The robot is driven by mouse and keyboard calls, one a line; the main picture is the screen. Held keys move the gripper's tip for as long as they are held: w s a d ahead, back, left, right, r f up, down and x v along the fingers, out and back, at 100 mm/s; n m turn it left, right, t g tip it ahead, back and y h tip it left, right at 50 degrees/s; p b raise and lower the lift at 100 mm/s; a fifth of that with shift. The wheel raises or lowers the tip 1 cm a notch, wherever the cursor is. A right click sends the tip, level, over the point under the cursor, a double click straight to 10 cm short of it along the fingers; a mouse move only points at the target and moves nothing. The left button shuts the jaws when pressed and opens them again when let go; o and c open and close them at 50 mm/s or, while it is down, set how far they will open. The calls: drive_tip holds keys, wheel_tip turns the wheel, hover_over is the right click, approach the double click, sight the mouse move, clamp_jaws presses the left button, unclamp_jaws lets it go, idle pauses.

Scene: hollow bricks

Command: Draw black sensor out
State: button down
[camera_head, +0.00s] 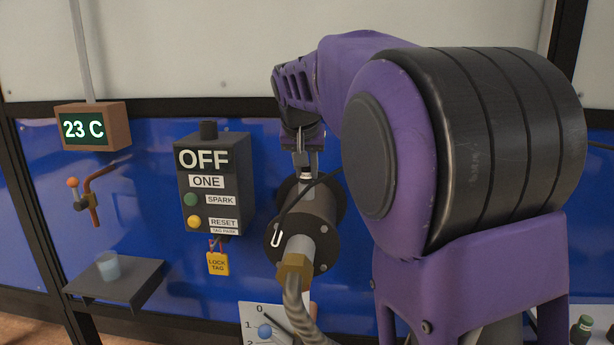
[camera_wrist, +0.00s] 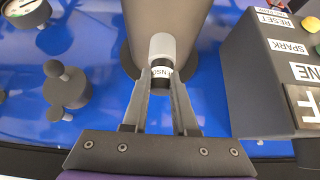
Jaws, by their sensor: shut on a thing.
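The black sensor (camera_wrist: 161,73) is a short dark cylinder with a white label and a light grey end, seen in the wrist view. My gripper (camera_wrist: 161,82) is shut on it, one finger on each side. The grey end lies against or just in front of the large grey-brown cylinder body; I cannot tell whether it is still seated in it. In the head view my gripper (camera_head: 304,168) points down at the top of the flanged cylinder (camera_head: 318,203), and the sensor is mostly hidden there.
A dark control box (camera_head: 214,185) reading OFF stands left of the cylinder, with a yellow lock tag (camera_head: 217,263) below. A black cable crosses the cylinder. A brass nut (camera_head: 294,271) and hose (camera_head: 298,300) come toward me. A shelf (camera_head: 125,283) with a cup (camera_head: 108,265) is at left.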

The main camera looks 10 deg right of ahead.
drive_tip(key=shift+f, duration=0.25)
drive_tip(key=shift+r, duration=0.15)
drive_tip(key=shift+w+r+p, duration=0.1)
drive_tip(key=shift+r+p, duration=1.75)
drive_tip(key=shift+r, duration=0.2)
drive_tip(key=shift+r, duration=2.5)
